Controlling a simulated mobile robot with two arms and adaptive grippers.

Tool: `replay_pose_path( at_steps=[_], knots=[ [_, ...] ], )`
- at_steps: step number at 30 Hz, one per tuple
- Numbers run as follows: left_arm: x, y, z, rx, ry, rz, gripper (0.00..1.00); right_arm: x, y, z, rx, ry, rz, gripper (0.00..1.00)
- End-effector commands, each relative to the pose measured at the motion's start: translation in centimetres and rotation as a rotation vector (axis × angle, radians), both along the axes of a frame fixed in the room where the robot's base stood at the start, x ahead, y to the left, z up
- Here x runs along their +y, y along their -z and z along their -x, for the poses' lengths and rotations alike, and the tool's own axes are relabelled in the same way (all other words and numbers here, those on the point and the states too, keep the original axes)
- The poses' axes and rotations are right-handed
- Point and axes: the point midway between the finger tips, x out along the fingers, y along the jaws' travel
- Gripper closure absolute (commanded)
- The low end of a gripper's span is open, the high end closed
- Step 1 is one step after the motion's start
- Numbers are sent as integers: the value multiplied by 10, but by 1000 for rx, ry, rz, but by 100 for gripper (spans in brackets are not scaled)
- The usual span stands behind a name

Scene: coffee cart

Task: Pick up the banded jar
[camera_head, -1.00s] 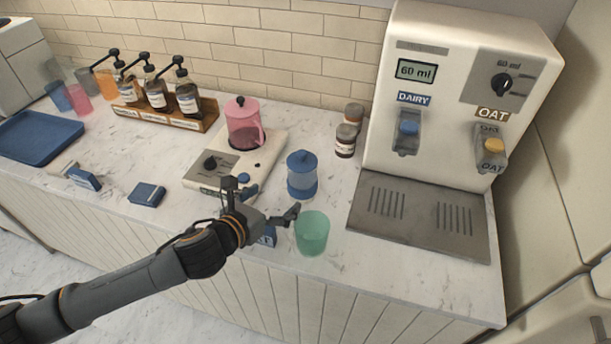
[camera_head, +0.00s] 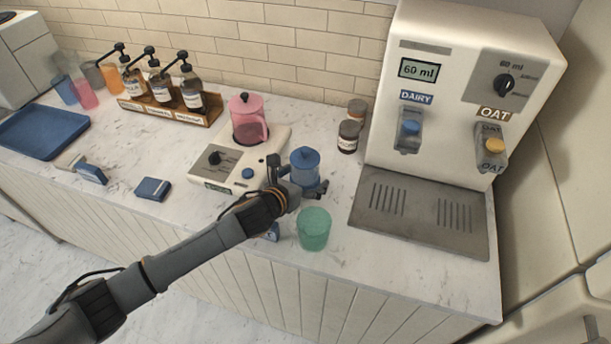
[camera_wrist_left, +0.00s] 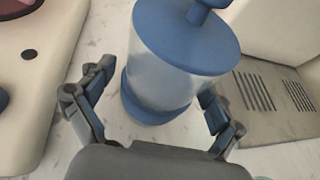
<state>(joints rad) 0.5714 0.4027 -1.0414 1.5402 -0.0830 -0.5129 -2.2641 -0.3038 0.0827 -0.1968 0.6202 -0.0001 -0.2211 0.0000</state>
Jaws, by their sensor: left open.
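The banded jar (camera_head: 305,160) has a clear body, a blue knobbed lid and a blue band at its foot. It stands upright on the counter, left of the drink dispenser. It also fills the middle of the left wrist view (camera_wrist_left: 165,80). My left gripper (camera_head: 298,176) is open at the jar, with one finger on each side of it. In the left wrist view my left gripper (camera_wrist_left: 157,82) shows its fingers spread beside the jar, and I cannot tell whether they touch it. The lower part of the jar is partly hidden by the gripper in the head view. My right gripper is not in view.
A green cup (camera_head: 314,230) stands close in front of the jar, near the counter edge. A white appliance (camera_head: 215,178) with a pink pitcher (camera_head: 247,118) is to the left. Two small jars (camera_head: 349,136) and the dispenser's drip tray (camera_head: 420,212) are to the right.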

Motion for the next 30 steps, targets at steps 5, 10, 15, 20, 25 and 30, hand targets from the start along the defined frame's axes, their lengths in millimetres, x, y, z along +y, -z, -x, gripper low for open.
replay_pose_path(
  at_steps=[5,10,15,20,25,30],
  knots=[
    [-1,0,-1,0,0,0,8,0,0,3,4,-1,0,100],
    [0,0,-1,0,0,0,30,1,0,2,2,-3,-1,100],
    [0,0,0,0,0,0,65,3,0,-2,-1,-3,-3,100],
    [-1,-2,-1,-3,2,3,90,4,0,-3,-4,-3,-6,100],
    [-1,-2,-1,-3,1,2,90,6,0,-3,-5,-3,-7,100],
    [-1,-7,-1,-4,2,2,90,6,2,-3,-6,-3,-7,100]
  ],
)
